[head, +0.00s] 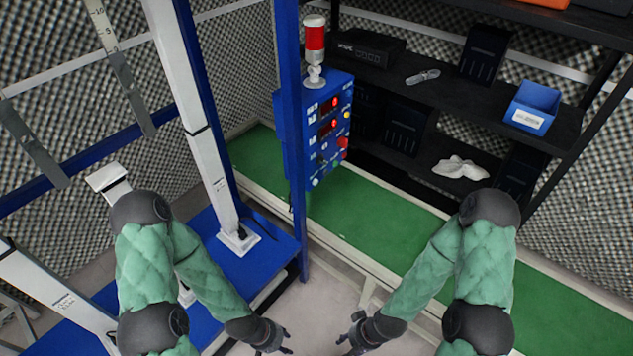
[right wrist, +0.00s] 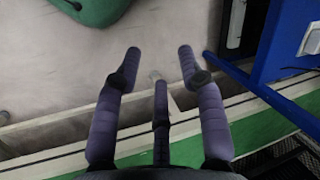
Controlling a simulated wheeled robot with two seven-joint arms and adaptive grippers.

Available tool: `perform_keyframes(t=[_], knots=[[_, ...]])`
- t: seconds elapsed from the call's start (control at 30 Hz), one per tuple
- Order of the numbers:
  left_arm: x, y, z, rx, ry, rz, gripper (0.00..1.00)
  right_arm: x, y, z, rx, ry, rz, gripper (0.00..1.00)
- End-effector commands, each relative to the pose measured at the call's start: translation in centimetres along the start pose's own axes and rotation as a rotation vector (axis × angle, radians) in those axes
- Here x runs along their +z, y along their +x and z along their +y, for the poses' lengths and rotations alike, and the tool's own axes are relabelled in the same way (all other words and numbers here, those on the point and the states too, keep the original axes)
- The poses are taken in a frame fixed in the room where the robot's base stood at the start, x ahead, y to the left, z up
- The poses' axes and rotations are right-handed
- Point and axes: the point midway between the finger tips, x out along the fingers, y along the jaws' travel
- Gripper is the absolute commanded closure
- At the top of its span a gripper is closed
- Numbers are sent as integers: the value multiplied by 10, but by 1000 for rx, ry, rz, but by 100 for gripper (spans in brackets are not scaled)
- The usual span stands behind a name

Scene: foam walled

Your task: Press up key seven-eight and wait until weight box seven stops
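A blue control box (head: 317,130) is fixed beside a blue post, with red lit displays and several small knobs or buttons on its front. Its key labels are too small to read. A red and white beacon lamp (head: 314,45) stands on top. No weight box can be made out for certain. My left gripper (head: 287,341) is low in the head view, fingers apart and empty, well below the box. My right gripper (head: 346,338) is just right of it. The right wrist view shows its fingers (right wrist: 160,58) spread with nothing between them.
A blue post (head: 291,120) rises beside the control box. Black shelves (head: 545,115) at the right carry a blue bin (head: 532,107), a black device (head: 367,48) and a white crumpled item (head: 460,168). A green strip (head: 400,235) runs below. A blue platform (head: 262,262) bears white uprights.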

Motion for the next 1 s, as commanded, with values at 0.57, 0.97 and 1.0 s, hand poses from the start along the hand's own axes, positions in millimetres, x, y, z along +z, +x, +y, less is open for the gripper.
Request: perform_keyframes(t=[0.57, 0.97, 1.0], knots=[[0, 0, 0, 0, 0, 0, 60, 0, 0, 0, 0, 0, 0, 100], [0, 0, 0, 0, 0, 0, 60, 0, 0, 0, 0, 0, 0, 100], [0, 0, 0, 0, 0, 0, 60, 0, 0, 0, 0, 0, 0, 100]])
